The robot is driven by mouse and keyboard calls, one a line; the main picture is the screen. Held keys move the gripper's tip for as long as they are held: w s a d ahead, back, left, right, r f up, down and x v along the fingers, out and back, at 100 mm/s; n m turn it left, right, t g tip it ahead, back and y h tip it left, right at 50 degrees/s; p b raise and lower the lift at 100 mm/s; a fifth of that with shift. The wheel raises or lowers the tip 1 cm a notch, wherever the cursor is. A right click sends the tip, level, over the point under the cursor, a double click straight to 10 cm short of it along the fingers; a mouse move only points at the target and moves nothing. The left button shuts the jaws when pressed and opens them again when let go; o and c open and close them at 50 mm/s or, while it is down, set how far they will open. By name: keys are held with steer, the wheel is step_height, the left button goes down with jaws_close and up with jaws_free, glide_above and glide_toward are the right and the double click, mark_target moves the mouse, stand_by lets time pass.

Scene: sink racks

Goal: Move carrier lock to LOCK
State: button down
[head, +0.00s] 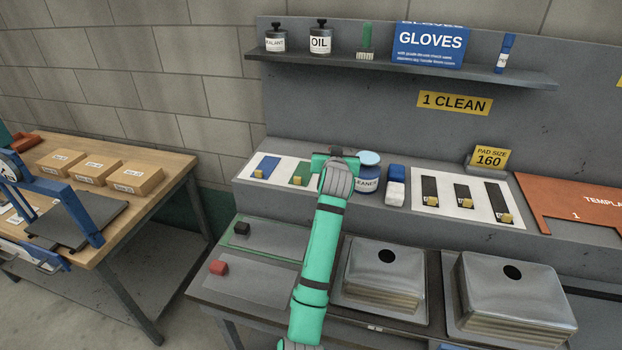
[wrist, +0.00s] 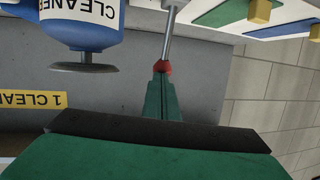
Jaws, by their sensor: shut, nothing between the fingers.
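My gripper (head: 338,160) is over the back ledge, in front of the left white panel (head: 247,178) and beside the cleaner bottle (head: 366,182). In the wrist view its green fingers (wrist: 163,85) are together, with nothing between them. A metal rod (wrist: 171,32) with a red knob (wrist: 164,68) shows right at the fingertips; whether they touch is unclear. In the head view my gripper hides that rod. No LOCK label is readable, and I cannot tell for certain whether this rod is the carrier lock.
The cleaner bottle also shows upside down in the wrist view (wrist: 85,30). A second white panel (head: 440,215) has several dark slots with yellow blocks. Two metal basins (head: 385,265) are in front. A wooden table (head: 150,165) with boxes and a blue frame stands left.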

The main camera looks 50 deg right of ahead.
steer(key=shift+w+d, duration=0.45)
steer(key=shift+d, duration=0.25)
stand_by(0.3)
steer(key=s+a+r, duration=0.7)
steer(key=a+r, duration=0.1)
steer(key=a, duration=0.1)
steer(key=shift+r, duration=0.25)
steer(key=shift+s+d, duration=0.1)
